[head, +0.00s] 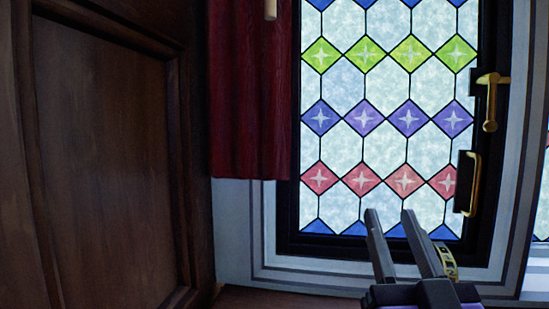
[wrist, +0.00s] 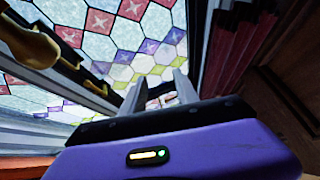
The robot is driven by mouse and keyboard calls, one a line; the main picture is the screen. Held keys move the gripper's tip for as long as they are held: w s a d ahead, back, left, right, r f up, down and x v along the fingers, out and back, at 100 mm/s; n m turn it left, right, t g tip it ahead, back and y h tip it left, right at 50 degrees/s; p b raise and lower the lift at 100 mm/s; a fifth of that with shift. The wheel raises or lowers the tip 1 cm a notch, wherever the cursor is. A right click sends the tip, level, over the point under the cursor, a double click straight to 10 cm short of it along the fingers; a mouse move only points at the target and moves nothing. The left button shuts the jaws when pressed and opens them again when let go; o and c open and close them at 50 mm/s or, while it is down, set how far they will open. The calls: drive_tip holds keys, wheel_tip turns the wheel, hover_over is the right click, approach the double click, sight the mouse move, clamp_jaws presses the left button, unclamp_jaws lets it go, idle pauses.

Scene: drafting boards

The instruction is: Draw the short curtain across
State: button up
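A short dark red curtain (head: 250,95) hangs gathered at the left side of the stained-glass window, covering only its left edge. A pale wooden rod end (head: 270,9), perhaps a pull wand, hangs in front of the curtain at the top of the head view. The curtain's upper parts are out of frame. It also shows at the right in the wrist view (wrist: 238,42). My gripper (head: 389,214) is open and empty in front of the window's lower part, right of and below the curtain. Its fingers (wrist: 157,88) also show in the wrist view, apart, with nothing held.
The leaded window (head: 385,90) has a dark frame. A brass latch (head: 491,100) and a brass handle (head: 469,184) stick out on its right side. A dark wood panel (head: 110,160) stands close at the left. The space before the glass is clear.

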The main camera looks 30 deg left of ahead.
drive_tip(key=s+a+r+n+g+y+p, duration=0.15)
drive_tip(key=a+r, duration=0.25)
drive_tip(key=r, duration=0.5)
drive_tip(key=a+r+n+g+y+b, duration=0.15)
drive_tip(key=a+r, duration=0.25)
drive_tip(key=r, duration=0.5)
drive_tip(key=s+a+r+n+g+y+p, duration=0.1)
drive_tip(key=a+r+y+p, duration=0.15)
drive_tip(key=r, duration=0.55)
drive_tip(key=s+a+r+h, duration=0.2)
drive_tip(key=s+r, duration=0.3)
drive_tip(key=r, duration=0.6)
drive_tip(key=s+a+r+h, duration=0.1)
drive_tip(key=s+r+h, duration=0.1)
drive_tip(key=s+r, duration=0.65)
drive_tip(key=w+f+m+g+h, duration=0.2)
drive_tip(key=w+f+m+h, duration=0.1)
drive_tip(key=w+f+h, duration=0.3)
drive_tip(key=w+a+r+y+p, duration=0.1)
drive_tip(key=w+a+p, duration=0.2)
drive_tip(key=w, duration=0.4)
drive_tip(key=shift+a+p, duration=0.35)
drive_tip(key=shift+p, duration=0.1)
drive_tip(key=shift+y, duration=0.25)
drive_tip(key=shift+c, duration=0.5)
clamp_jaws()
